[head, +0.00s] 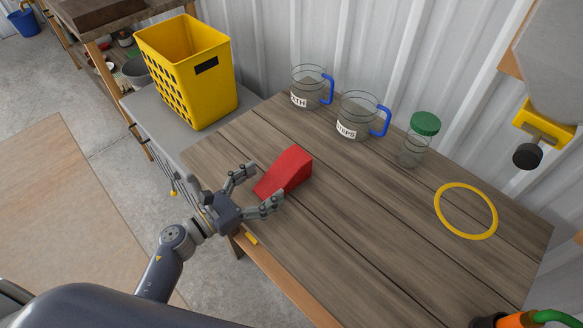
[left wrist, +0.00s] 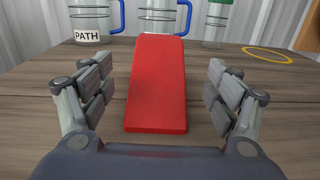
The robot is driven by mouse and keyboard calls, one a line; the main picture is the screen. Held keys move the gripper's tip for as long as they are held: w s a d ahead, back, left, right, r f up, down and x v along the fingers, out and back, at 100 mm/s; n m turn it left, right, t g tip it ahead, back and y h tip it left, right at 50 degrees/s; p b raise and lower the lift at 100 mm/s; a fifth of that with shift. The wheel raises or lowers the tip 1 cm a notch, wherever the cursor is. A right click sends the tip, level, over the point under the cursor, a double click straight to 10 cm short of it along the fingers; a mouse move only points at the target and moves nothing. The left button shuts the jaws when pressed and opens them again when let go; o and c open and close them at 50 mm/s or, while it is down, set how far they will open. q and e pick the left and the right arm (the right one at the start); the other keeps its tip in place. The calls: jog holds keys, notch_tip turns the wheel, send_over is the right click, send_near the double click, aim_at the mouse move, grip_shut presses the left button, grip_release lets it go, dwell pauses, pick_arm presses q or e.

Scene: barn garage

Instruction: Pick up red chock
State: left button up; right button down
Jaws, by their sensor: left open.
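The red chock (head: 284,172) is a wedge lying on the wooden table near its front left edge. In the left wrist view the chock (left wrist: 157,85) is centred between the fingers, its sloped face towards me. My left gripper (head: 258,190) is open at the near end of the chock, with a finger on either side. In the left wrist view the gripper (left wrist: 158,97) shows gaps between both fingers and the chock, so it holds nothing. My right gripper is not in either view.
Two clear jugs with blue handles, (head: 308,90) and (head: 357,118), stand behind the chock. A green-lidded jar (head: 415,142) and a yellow ring (head: 465,210) are to the right. A yellow basket (head: 188,75) stands on a grey surface at left. The table's middle (head: 350,220) is clear.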

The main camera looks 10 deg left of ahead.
aim_at(284, 168)
pick_arm(q)
jog(key=shift+x, duration=1.2)
jog(key=shift+w+d, duration=0.2)
jog(key=shift+w, duration=0.1)
jog(key=shift+w+d+r+p, duration=0.1)
jog(key=shift+w+d+p, duration=0.15)
jog(key=shift+p, duration=0.15)
jog(key=p+x, duration=0.1)
jog(key=x, duration=0.3)
jog(key=shift+w, duration=0.15)
jog(key=shift+w+d, duration=0.1)
jog(key=shift+w, duration=0.05)
jog(key=c, duration=1.6)
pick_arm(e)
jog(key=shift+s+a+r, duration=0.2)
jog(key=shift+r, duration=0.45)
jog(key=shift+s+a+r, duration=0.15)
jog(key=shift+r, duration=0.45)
